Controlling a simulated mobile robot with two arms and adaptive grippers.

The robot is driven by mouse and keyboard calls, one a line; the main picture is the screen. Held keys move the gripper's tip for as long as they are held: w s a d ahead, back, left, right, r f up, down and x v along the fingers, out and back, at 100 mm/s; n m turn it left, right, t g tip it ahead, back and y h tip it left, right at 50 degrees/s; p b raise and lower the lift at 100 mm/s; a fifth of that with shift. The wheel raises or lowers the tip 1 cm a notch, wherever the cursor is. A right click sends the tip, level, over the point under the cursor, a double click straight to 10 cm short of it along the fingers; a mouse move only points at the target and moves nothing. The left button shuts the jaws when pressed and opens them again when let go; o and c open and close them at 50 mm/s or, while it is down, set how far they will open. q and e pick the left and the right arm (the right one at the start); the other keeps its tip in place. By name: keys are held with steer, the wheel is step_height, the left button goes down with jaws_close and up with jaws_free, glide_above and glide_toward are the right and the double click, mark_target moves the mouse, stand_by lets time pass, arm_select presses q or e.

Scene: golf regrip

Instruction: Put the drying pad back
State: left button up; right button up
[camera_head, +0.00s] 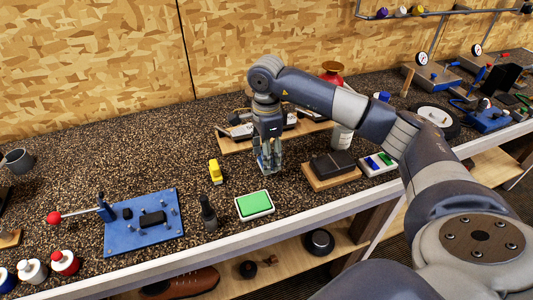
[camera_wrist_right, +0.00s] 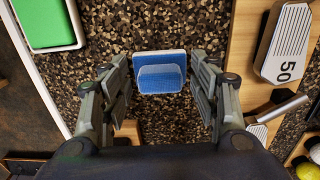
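A small blue pad with a pale rim (camera_wrist_right: 160,71) lies below my right gripper in the wrist view; it looks like the drying pad. A lighter raised patch shows on its face. My right gripper (camera_wrist_right: 160,62) points down with its fingers on either side of the pad, with narrow gaps showing. My left gripper is out of view.
A blue plate fixture with a red-knobbed lever (camera_head: 144,222) is further left, beside a dark bottle (camera_head: 208,213). A wooden block with a black top (camera_head: 331,169) is right. A wooden board with club heads (camera_head: 238,142) lies behind.

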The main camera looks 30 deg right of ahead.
steer(key=shift+r, duration=0.25)
step_height(320, 180, up, 12)
steer(key=b, duration=0.1)
steer(key=shift+b, duration=0.4)
steer(key=shift+f, duration=0.1)
